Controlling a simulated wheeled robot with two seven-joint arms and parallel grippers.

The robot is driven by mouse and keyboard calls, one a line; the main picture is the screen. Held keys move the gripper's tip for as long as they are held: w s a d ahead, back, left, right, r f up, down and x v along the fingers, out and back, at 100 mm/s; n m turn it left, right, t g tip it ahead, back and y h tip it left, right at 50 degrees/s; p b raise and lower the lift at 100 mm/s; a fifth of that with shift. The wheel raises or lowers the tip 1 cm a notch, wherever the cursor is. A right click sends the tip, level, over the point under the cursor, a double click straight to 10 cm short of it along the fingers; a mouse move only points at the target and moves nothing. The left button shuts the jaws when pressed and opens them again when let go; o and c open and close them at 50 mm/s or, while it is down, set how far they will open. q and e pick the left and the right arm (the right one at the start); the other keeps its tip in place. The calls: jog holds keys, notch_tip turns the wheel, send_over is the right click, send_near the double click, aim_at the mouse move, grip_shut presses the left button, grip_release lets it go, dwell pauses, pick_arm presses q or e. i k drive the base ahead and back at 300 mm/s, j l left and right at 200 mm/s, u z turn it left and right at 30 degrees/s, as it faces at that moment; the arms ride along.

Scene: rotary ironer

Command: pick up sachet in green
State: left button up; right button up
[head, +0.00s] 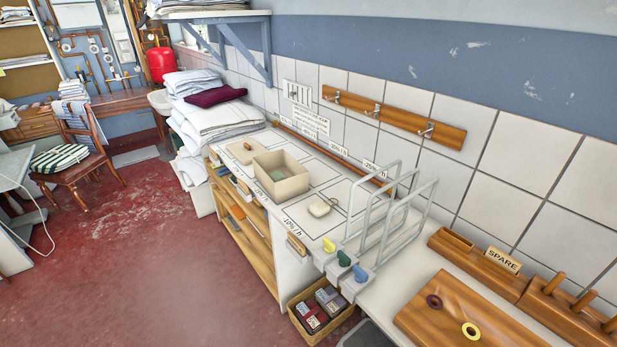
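A pale green flat patch (279,174) shows inside an open beige box (292,186) on the white counter; it may be the green sachet, but it is too small to be sure. A small dark green piece (343,258) sits on the counter's front edge, between a yellow piece (328,245) and a blue piece (360,274). Neither of my grippers is in view.
A cream pouch-like item (320,209) with a loop lies right of the box. Wire racks (392,215) stand upright beyond it. A wooden tray (455,312) with two rings is at lower right. Folded linen (205,115) is piled at the far end.

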aim_at(276, 176)
jog(key=i+j+z, duration=0.15)
jog(key=j, duration=0.2)
jog(key=i+j+z, duration=0.2)
jog(key=j, duration=0.15)
jog(key=i+j+z, duration=0.15)
jog(key=j, duration=0.25)
jog(key=j+z, duration=0.2)
jog(key=j, duration=0.2)
jog(key=i+j+z, duration=0.15)
jog(key=j, duration=0.3)
